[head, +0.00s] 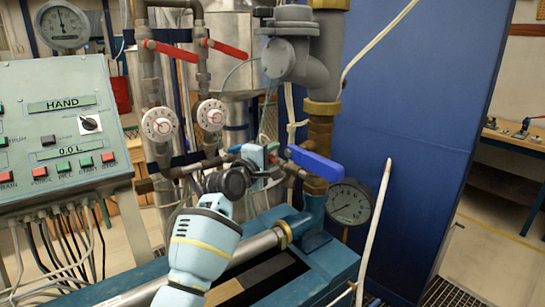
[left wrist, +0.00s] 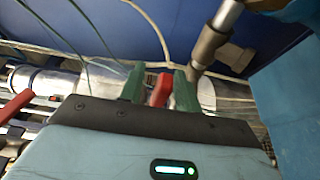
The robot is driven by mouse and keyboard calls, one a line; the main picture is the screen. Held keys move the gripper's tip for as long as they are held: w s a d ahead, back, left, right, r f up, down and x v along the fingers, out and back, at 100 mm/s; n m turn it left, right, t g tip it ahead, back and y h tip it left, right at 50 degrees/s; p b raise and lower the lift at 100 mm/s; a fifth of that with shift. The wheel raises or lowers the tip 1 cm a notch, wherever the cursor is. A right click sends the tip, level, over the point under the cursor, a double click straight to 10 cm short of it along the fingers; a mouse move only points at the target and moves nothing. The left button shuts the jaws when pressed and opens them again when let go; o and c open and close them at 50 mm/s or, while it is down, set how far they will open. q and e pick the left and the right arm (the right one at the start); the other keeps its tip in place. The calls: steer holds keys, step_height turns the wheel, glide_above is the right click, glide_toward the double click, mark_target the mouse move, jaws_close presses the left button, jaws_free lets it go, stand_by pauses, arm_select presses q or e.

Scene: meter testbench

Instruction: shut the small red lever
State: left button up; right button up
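The small red lever (left wrist: 160,90) stands between the two green fingers of my left gripper (left wrist: 158,88) in the left wrist view. The fingers are close on either side of it, with only thin slivers of space showing. I cannot tell whether they press on it. In the head view, my left gripper (head: 275,158) is at the pipework beside the blue lever, and only a bit of red shows between its fingertips. The lever's base is hidden by the gripper. My right gripper is in neither view.
A blue lever (head: 315,164) and a round gauge (head: 350,202) are right of my gripper. Two larger red levers (head: 171,50) (head: 226,49) sit higher, above two white dials (head: 160,124) (head: 211,115). A control panel (head: 60,118) stands left, a blue wall panel (head: 420,110) right.

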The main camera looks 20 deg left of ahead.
arm_select(q)
jaws_close()
stand_by(0.4)
